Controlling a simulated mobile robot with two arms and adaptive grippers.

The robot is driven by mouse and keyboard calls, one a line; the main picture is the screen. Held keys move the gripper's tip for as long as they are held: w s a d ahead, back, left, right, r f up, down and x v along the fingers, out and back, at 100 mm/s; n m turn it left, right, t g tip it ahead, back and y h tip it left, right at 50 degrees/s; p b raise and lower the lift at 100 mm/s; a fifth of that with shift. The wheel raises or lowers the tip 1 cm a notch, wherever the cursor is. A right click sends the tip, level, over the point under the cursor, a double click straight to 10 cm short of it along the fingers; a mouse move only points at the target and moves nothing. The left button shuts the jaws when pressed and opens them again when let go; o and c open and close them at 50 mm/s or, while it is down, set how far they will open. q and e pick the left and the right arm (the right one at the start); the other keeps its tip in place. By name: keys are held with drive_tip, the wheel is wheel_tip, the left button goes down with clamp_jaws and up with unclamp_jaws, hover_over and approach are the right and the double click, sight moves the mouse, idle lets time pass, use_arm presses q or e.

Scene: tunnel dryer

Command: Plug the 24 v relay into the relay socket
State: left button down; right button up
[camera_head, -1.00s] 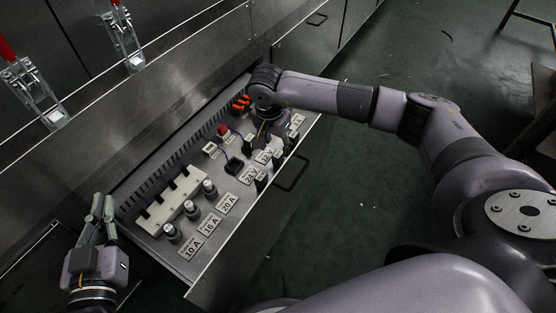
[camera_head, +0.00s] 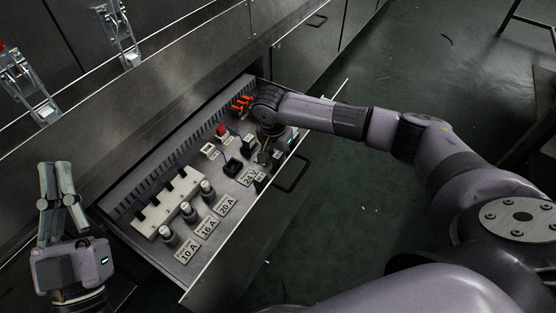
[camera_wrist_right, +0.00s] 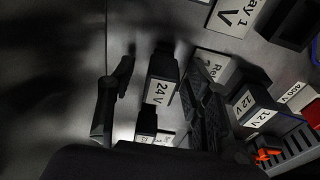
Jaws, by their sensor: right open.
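The 24 V relay (camera_wrist_right: 162,78) is a dark block with a white "24 V" label in the right wrist view. It stands between the two fingers of my right gripper (camera_wrist_right: 158,98), which is open; I cannot tell whether either finger touches it. In the head view my right gripper (camera_head: 270,152) is over the drawer's right part and hides much beneath it. A black square piece (camera_head: 232,167) on the panel looks like the relay socket; a dark block (camera_wrist_right: 292,22) at the wrist view's upper right may be the same.
A block labelled 12 V (camera_wrist_right: 250,105) stands close to my right finger, and another dark block (camera_wrist_right: 146,124) is below the 24 V relay. The open drawer (camera_head: 215,262) also holds grey cylindrical fuses (camera_head: 187,212), a white strip (camera_head: 170,203), a red button (camera_head: 221,131) and orange parts (camera_head: 242,104).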

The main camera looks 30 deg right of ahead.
drive_tip(key=shift+c, duration=0.5)
clamp_jaws()
